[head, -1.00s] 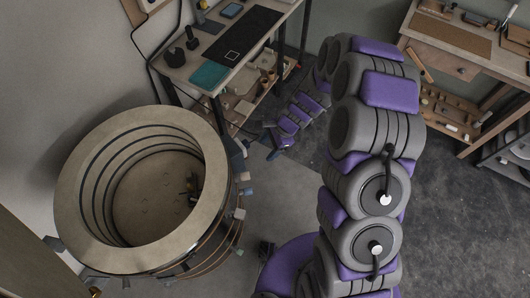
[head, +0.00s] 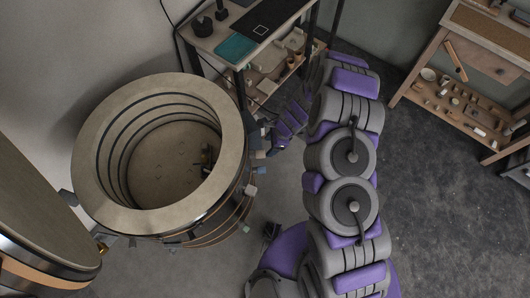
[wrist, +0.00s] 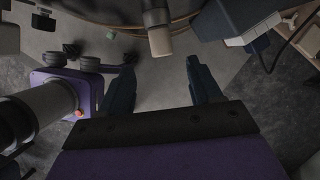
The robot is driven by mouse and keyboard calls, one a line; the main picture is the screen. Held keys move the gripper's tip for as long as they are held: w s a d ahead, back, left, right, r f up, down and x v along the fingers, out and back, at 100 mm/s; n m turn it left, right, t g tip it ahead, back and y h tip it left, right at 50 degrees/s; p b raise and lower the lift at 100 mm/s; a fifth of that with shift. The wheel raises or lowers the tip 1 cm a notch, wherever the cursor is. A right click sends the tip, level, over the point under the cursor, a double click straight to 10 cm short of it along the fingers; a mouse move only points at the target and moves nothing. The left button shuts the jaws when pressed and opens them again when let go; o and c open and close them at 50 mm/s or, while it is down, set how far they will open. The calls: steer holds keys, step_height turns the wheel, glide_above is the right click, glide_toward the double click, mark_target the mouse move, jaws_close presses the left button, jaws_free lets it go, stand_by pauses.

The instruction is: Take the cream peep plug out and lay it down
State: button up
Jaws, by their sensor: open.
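A round, cream-tipped plug (wrist: 159,40) juts toward me at the top centre of the wrist view, from the side of a drum-shaped kiln. My gripper (wrist: 161,77) is open, its two dark fingers apart with nothing between them. The plug's tip lies beyond the fingertips, in line with the gap and not touching them. In the head view the open kiln (head: 90,150) stands at left, with several small blocks on its outer right wall. I cannot tell which of them is the plug. My arm reaches beside that wall.
A dark box (wrist: 238,20) with a pale face juts out right of the plug. A round lid (head: 35,215) is at the lower left. A desk (head: 228,48) stands behind the kiln, a wooden workbench (head: 478,70) at right. Grey floor (head: 440,210) is clear at right.

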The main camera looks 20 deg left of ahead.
mark_target(263, 152)
steer(key=a+f, duration=0.3)
steer(key=a+f+b, duration=0.1)
steer(key=f, duration=0.1)
steer(key=shift+s+a+f, duration=0.15)
steer(key=shift+s+a, duration=0.15)
steer(key=shift+a, duration=0.05)
steer(key=shift+s+d+f+b, duration=0.2)
steer(key=shift+d+f, duration=0.25)
steer(key=shift+d, duration=0.15)
steer(key=shift+s+d+f+b, duration=0.1)
steer(key=shift+d+f+b, duration=0.1)
steer(key=shift+d+f, duration=0.3)
steer(key=shift+a+f, duration=0.1)
steer(key=shift+a, duration=0.85)
steer(key=shift+c, duration=0.3)
steer(key=shift+d, duration=0.25)
steer(key=c, duration=0.4)
steer(key=shift+w, duration=0.1)
steer(key=c, duration=0.7)
steer(key=shift+w+d, duration=0.2)
steer(key=shift+d, duration=0.35)
steer(key=shift+w+d, duration=0.1)
steer(key=shift+d, duration=0.25)
steer(key=shift+w+d+p, duration=0.25)
steer(key=shift+d+p, duration=0.05)
steer(key=shift+d, duration=0.35)
